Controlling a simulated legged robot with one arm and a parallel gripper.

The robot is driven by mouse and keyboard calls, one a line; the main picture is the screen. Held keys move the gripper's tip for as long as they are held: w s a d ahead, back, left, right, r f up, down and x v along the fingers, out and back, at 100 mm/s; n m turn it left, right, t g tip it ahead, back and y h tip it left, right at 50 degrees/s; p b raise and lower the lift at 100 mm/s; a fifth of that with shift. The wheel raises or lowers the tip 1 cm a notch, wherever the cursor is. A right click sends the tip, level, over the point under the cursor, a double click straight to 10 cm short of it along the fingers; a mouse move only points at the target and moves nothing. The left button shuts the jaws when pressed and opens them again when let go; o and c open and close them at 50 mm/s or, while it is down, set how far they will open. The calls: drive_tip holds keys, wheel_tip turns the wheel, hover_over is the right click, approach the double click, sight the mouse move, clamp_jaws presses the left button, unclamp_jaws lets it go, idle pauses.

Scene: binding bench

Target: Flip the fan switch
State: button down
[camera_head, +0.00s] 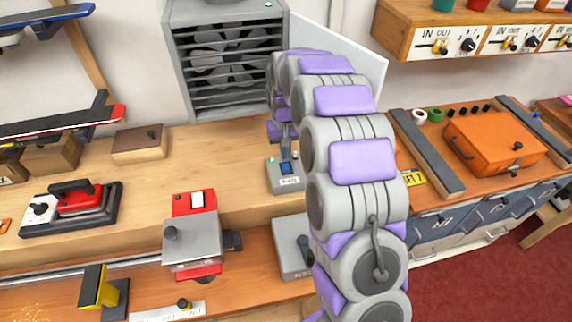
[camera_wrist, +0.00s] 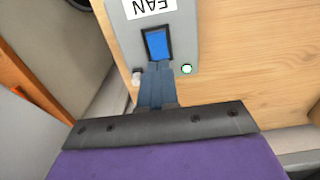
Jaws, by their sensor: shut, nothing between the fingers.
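The fan switch is a blue rocker (camera_wrist: 156,43) in a dark frame on a grey box (camera_wrist: 184,22). The box carries a white FAN label (camera_wrist: 148,7), upside down in the wrist view. In the head view the grey box (camera_head: 272,179) and blue rocker (camera_head: 286,168) sit on the wooden bench. My gripper (camera_wrist: 158,66) is shut and empty, its fingertips at the rocker's near edge. I cannot tell whether they touch it. A green lamp (camera_wrist: 187,69) and a pale knob or lamp (camera_wrist: 136,78) flank the fingers. The head view shows my gripper (camera_head: 285,150) just above the box.
A grey cabinet (camera_head: 180,65) with a louvred fan (camera_head: 228,55) and open white door (camera_head: 345,55) stands behind. A grey-and-red device (camera_head: 192,238) is at front left. An orange case (camera_head: 490,142) lies on the right bench. Bare wood (camera_head: 235,150) lies left of the box.

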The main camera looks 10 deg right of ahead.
sight(285, 165)
drive_tip(key=shift+r+p, duration=0.8)
drive_tip(key=shift+r, duration=1.15)
drive_tip(key=s+r, duration=0.4)
drive_tip(key=s, duration=0.6)
drive_tip(key=s+r, duration=0.5)
drive_tip(key=s, duration=0.5)
drive_tip(key=s+f+g, duration=0.1)
drive_tip(key=s, duration=2.2)
drive_tip(key=shift+g, duration=0.4)
drive_tip(key=c, duration=1.8)
unclamp_jaws()
drive_tip(key=shift+f, duration=0.1)
drive_tip(key=shift+c, duration=0.2)
